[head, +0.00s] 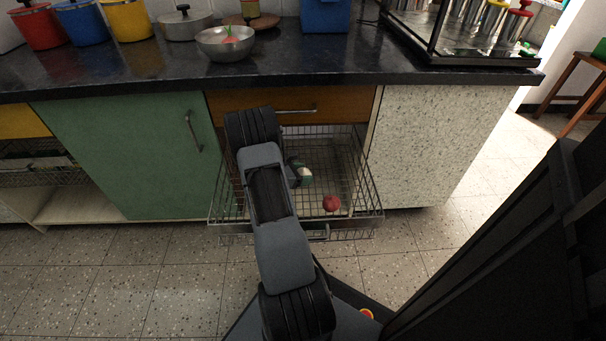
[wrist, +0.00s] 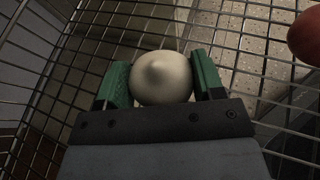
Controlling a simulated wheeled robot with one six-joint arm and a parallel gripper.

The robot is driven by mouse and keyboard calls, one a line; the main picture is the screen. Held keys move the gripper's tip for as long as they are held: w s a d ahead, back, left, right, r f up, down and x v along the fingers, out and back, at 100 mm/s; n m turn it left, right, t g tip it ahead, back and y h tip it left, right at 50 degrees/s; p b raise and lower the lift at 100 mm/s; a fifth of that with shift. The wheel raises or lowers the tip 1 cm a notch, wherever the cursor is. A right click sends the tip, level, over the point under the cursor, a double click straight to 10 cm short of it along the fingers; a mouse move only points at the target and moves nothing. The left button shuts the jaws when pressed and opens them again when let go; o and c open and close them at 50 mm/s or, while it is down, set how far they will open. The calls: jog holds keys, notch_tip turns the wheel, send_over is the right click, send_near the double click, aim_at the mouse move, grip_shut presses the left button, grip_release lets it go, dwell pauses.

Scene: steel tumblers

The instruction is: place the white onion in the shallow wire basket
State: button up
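The white onion (wrist: 162,78) is between the two green fingers of my gripper (wrist: 162,75) in the wrist view. In the head view the white onion (head: 306,172) shows as a small pale patch beside a green finger of my gripper (head: 301,172). Both are within the pulled-out shallow wire basket (head: 372,190) under the counter. The basket's wire mesh (wrist: 40,60) surrounds the onion in the wrist view. I cannot tell whether the onion touches the basket floor.
A red round item (head: 331,203) lies in the basket to the right of my gripper. The counter (head: 350,72) above holds a steel bowl (head: 226,43) and coloured containers. A green cabinet door (head: 125,155) is to the left.

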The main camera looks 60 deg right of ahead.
jog(key=o, duration=0.4)
jog(key=shift+r, duration=0.25)
jog(key=p+v, duration=0.3)
jog(key=v, duration=0.4)
jog(key=shift+w+a+r, duration=0.1)
jog(key=shift+w+a, duration=0.05)
jog(key=shift+w+a+r, duration=0.1)
jog(key=shift+a+r, duration=0.2)
jog(key=shift+r, duration=0.05)
jog(key=s+a+r+m+t+y, duration=0.1)
jog(key=a+r+m+t+y, duration=0.2)
jog(key=a+r, duration=0.3)
jog(key=s+a+r+m+t+y, duration=0.1)
jog(key=a+r+m+t+y, duration=0.2)
jog(key=a, duration=1.4)
jog(key=s+a+r+m+t+y, duration=0.2)
jog(key=a+r+m+t+y, duration=0.2)
jog(key=a+r, duration=0.5)
jog(key=shift+a+m+y, duration=0.8)
jog(key=shift+a, duration=0.8)
jog(key=shift+r, duration=0.1)
